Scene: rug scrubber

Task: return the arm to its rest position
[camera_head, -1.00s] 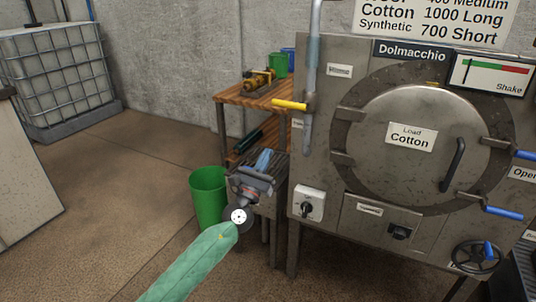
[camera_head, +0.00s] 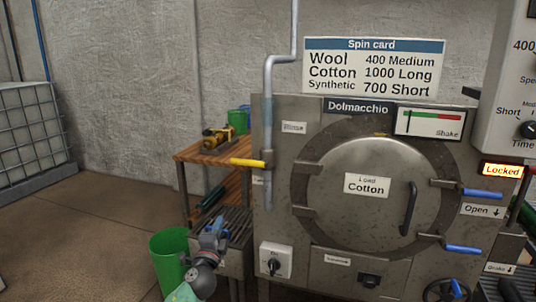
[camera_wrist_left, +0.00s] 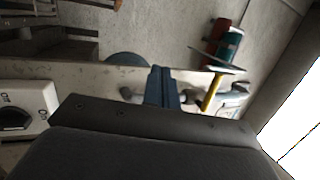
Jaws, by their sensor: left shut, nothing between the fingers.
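My left gripper (camera_head: 219,225) is low in the head view, left of the machine's switch box and in front of the small slatted stand. Its blue fingers are together with nothing between them. The fingers also show in the left wrist view (camera_wrist_left: 162,86), pointing away from the dark wrist body. My green left forearm (camera_head: 183,293) comes in at the bottom edge, and most of the arm is out of frame. My right gripper is in neither view.
The grey washing machine (camera_head: 285,222) fills the right, with a switch box (camera_head: 275,260), yellow lever (camera_head: 247,163) and blue handles. A slatted stand (camera_head: 237,245), green bin (camera_head: 168,262) and wooden shelf (camera_head: 195,152) are near the gripper. Open floor (camera_head: 90,235) lies left.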

